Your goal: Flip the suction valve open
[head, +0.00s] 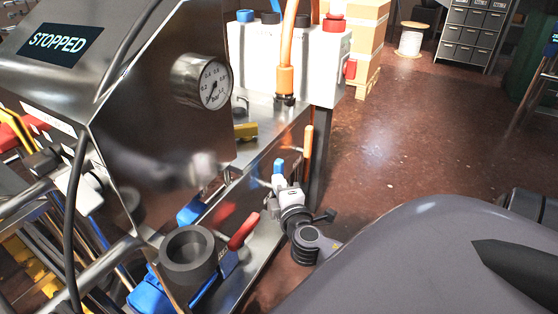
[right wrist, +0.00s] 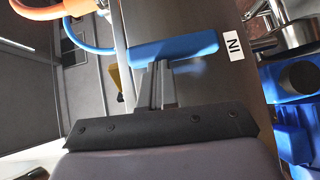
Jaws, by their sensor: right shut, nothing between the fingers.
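A blue lever (right wrist: 175,47) lies across the metal panel in the right wrist view, beside a white label "IN" (right wrist: 233,45). It looks like the suction valve's handle. In the head view a small blue part (head: 279,165) shows at the machine's side, probably the same lever. My right gripper (head: 272,186) is by it, below the orange upright part. In the right wrist view its dark fingers (right wrist: 157,75) are shut and empty, with their tips at the lever's edge; I cannot tell whether they touch. The valve's body is hidden. My left gripper is out of view.
A steel machine with a "STOPPED" display (head: 60,42) and a pressure gauge (head: 212,84) stands at left. A red lever (head: 243,232) and a dark round cup (head: 188,258) are close to my right gripper. An orange hose (head: 286,60) rises behind. Open floor lies right.

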